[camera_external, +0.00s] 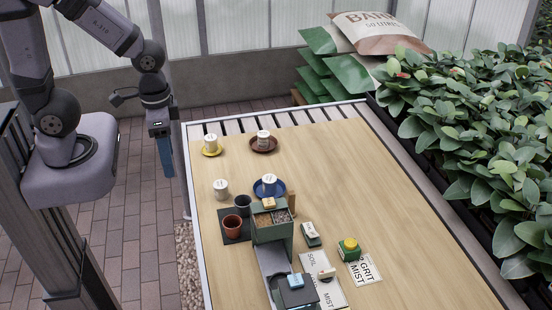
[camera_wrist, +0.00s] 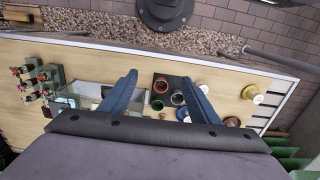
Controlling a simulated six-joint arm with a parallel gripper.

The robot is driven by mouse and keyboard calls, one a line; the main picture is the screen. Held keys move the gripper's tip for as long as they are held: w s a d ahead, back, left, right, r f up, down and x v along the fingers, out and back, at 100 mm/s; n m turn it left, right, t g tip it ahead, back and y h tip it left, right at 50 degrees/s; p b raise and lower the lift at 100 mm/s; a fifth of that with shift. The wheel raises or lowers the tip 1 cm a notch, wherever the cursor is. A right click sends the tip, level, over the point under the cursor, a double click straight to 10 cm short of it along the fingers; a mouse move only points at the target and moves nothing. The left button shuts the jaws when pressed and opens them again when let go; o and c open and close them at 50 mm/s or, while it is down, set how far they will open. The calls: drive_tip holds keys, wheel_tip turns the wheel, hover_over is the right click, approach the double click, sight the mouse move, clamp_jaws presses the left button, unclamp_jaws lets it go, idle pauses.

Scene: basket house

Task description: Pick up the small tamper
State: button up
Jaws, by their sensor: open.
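My gripper (camera_external: 164,156) hangs at the left, off the table's edge and above floor level, with its blue fingers pointing down. In the wrist view my gripper (camera_wrist: 160,84) is open, and nothing is between its fingers. I cannot tell for sure which item is the small tamper. Small green blocks with pale tops stand at the near part of the table: one (camera_external: 311,235) right of the planter box, one with a yellow top (camera_external: 348,246) on a card. A pale-topped piece (camera_external: 326,274) lies on another card. All are well away from my gripper.
A green divided box (camera_external: 270,232) holds brown and grey material. Beside it are a terracotta pot (camera_external: 232,225) and a black pot (camera_external: 243,200).

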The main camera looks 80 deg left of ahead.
drive_tip(key=c, duration=0.4)
drive_tip(key=shift+c, duration=0.2)
drive_tip(key=w+a+f+t+b, duration=0.3)
drive_tip(key=w+f+t+b, duration=0.3)
drive_tip(key=w+f+b, duration=0.5)
drive_tip(key=w+a+f+t+b, duration=0.3)
drive_tip(key=w+f+t+b, duration=0.4)
drive_tip(key=w+f+b, duration=0.5)
drive_tip(key=w+b, duration=0.2)
drive_tip(key=w, duration=0.1)
drive_tip(key=shift+w+t, duration=0.3)
drive_tip(key=shift+w, duration=0.15)
